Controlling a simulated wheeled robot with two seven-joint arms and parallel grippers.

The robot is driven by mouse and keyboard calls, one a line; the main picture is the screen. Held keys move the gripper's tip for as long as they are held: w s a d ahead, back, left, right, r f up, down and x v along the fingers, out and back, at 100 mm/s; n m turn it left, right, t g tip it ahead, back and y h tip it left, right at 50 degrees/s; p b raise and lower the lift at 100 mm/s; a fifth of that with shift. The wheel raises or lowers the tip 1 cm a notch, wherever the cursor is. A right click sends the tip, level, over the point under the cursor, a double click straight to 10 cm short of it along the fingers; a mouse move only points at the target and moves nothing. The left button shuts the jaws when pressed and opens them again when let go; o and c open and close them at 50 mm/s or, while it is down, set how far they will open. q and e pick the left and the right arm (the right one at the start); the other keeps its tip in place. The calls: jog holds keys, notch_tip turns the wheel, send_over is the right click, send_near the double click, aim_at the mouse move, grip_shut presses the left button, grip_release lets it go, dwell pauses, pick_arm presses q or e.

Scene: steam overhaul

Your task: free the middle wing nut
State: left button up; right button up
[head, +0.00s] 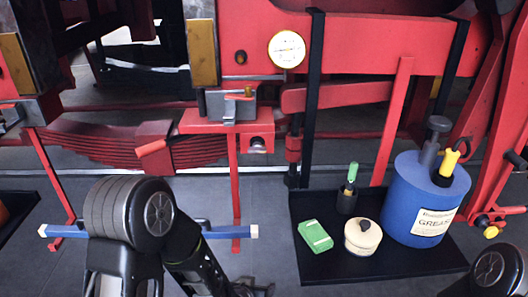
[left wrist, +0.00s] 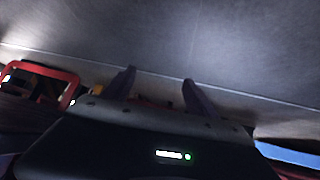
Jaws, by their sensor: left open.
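I cannot make out a middle wing nut for certain in either view. A small silvery fitting (head: 257,145) sits on the front of the red bracket (head: 205,124) in the head view; its kind is too small to tell. My left gripper (head: 252,288) is low at the bottom edge of the head view, below the bracket and apart from it. In the left wrist view my left gripper (left wrist: 158,80) has its two fingers spread with nothing between them, over a grey surface. My right gripper is out of view.
A black tray (head: 420,262) on the right holds a blue grease tub (head: 405,205), a cream pot (head: 362,238), a green box (head: 315,236) and a green-topped bottle (head: 348,190). A blue bar (head: 222,232) lies behind my left arm. A round gauge (head: 287,49) is above.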

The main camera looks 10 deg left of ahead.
pick_arm(q)
jog(key=w+r+t+y+p, duration=0.15)
jog(key=w+r, duration=0.25)
jog(key=r, duration=0.4)
jog(key=w+r+t, duration=0.3)
jog(key=w+r, duration=0.1)
jog(key=r, duration=0.3)
jog(key=n+t+y+p, duration=0.1)
jog(key=t+y, duration=0.1)
jog(key=t, duration=0.2)
send_near(257, 152)
jog(key=w, duration=0.2)
jog(key=shift+a+f, duration=0.2)
jog(key=shift+f, duration=0.05)
jog(key=w, duration=0.2)
jog(key=w+p, duration=0.1)
jog(key=w, duration=0.1)
jog(key=w+p, duration=0.1)
jog(key=w, duration=0.1)
jog(key=shift+w+a, duration=0.3)
jog(key=shift+a, duration=0.1)
jog(key=shift+w, duration=0.5)
